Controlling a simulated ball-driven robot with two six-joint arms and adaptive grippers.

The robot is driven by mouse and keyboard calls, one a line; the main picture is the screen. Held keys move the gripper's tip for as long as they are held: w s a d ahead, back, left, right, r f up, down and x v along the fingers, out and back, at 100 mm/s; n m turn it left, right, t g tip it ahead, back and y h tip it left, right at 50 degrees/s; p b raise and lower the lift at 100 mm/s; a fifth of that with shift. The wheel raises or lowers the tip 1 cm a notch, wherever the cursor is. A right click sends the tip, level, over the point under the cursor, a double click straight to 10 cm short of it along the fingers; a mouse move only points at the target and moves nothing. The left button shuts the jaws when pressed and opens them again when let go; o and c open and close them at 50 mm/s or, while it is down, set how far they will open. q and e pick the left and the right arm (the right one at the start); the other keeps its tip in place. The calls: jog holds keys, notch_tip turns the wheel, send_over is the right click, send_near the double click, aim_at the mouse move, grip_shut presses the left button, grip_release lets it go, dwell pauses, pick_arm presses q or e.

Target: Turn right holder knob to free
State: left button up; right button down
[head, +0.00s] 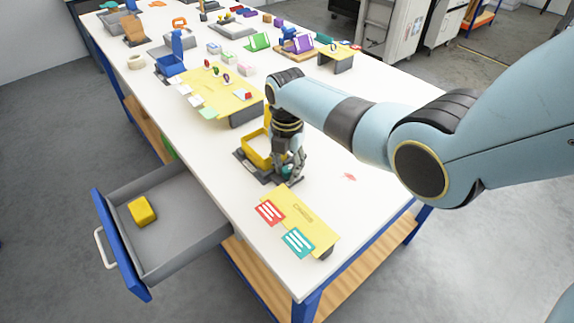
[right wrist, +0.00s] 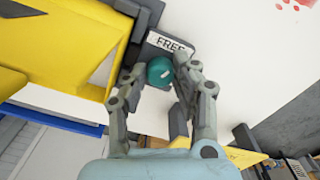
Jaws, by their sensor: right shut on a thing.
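The holder knob is a round teal knob (right wrist: 158,70) in the right wrist view, with a short white mark on its face. It sits at a dark grey block beside a white label reading FREE (right wrist: 170,42). My right gripper (right wrist: 157,66) has its two fingers on either side of the knob and is shut on it. In the head view my right gripper (head: 289,172) points down at the near end of the holder (head: 244,163), a dark frame around a yellow bin (head: 256,150). My left gripper is not in view.
An open grey drawer (head: 185,215) holds a yellow block (head: 142,210). A yellow sign board (head: 305,215) with red and teal cards stands at the table's near corner. Another yellow board (head: 225,95) and several small items stand farther back.

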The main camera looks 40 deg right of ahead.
aim_at(287, 169)
jog(key=shift+n, duration=1.1)
jog(key=c, duration=1.3)
grip_release()
jog(key=shift+r, duration=0.1)
notch_tip(287, 169, up, 12)
jog(key=shift+f, duration=0.1)
